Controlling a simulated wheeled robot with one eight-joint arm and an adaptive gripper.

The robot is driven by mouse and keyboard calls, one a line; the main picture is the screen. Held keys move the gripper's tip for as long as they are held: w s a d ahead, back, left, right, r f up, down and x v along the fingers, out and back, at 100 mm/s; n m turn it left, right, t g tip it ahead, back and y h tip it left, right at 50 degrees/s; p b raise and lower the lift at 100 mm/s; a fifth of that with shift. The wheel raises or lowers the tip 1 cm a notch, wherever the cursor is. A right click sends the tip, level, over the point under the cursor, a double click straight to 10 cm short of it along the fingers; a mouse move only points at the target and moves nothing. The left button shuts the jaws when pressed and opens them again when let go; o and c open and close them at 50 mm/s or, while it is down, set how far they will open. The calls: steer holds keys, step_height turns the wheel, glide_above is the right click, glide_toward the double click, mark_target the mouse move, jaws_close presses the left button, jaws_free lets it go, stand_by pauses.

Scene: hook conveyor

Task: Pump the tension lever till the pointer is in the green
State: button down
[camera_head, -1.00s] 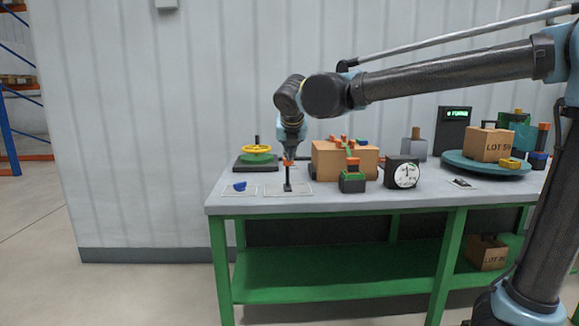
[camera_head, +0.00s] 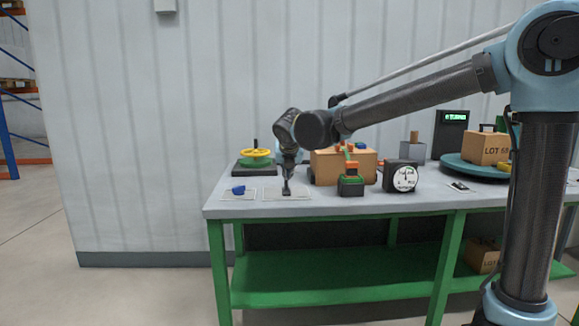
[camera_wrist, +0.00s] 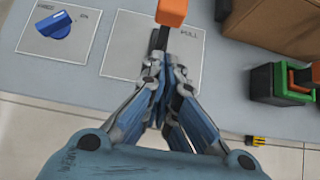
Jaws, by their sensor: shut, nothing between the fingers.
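An orange-topped lever with a black stem (camera_wrist: 171,13) stands on a pale plate marked with what looks like PULL (camera_wrist: 122,45). My gripper (camera_wrist: 163,62) is shut with nothing in it, its fingertips low beside the stem; I cannot tell whether they touch it. In the head view, my gripper (camera_head: 287,188) is over the same plate near the table's front edge and hides most of the lever. A second orange-handled lever sits on a green and black block (camera_head: 351,186), also in the wrist view (camera_wrist: 270,82). The dial gauge (camera_head: 404,178) has a white face; its pointer and green zone are too small to read.
A blue knob (camera_wrist: 55,25) on its own plate lies left of the lever. A yellow handwheel (camera_head: 257,153) stands behind it. A cardboard box (camera_head: 330,168) is close behind on the right. A turntable (camera_head: 465,168) with a box stands at the right.

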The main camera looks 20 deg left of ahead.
steer(key=shift+w+a, duration=0.45)
steer(key=shift+w, duration=0.45)
steer(key=shift+w+a, duration=0.45)
steer(key=shift+w, duration=0.4)
steer(key=shift+a, duration=0.15)
